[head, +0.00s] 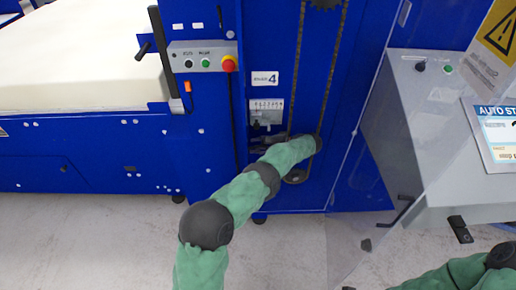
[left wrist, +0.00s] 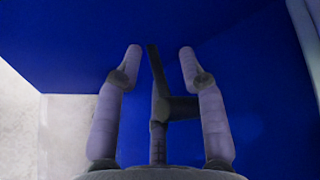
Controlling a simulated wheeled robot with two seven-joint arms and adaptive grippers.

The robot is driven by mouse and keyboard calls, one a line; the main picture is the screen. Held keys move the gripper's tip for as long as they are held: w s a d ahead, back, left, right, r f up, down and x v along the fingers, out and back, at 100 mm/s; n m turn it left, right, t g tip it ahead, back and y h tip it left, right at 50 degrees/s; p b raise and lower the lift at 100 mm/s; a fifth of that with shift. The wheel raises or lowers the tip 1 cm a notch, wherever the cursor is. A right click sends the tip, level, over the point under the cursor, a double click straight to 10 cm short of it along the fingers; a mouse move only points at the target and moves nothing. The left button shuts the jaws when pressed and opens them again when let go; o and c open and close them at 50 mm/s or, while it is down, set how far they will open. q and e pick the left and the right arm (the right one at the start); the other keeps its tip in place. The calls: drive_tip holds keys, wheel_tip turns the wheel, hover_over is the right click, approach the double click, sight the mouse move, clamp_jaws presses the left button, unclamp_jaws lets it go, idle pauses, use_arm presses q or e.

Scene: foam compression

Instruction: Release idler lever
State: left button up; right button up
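A dark lever (left wrist: 155,75) with a side block stands between the two fingers of my left gripper (left wrist: 160,60) in the left wrist view. The fingers are apart, with a gap visible on both sides of the lever near the tips. In the head view my left gripper (head: 262,143) is at the blue machine panel, just below a small scale plate (head: 266,112). My forearm and wrist partly cover that spot, so the lever is hard to make out there. My right gripper is not in view; only part of my right arm shows at the lower right.
A chain loop (head: 295,70) runs down the blue panel (head: 270,35) close to my left wrist. A clear guard panel (head: 365,170) stands to the right, before a grey console (head: 420,130). A control strip with a red button (head: 229,63) is at left. The floor (head: 100,235) in front is free.

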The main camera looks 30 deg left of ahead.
use_arm(q)
drive_tip(key=shift+f, duration=0.15)
drive_tip(key=shift+d, duration=0.15)
drive_tip(key=v, duration=0.7)
drive_tip(key=shift+d, duration=0.15)
idle(0.4)
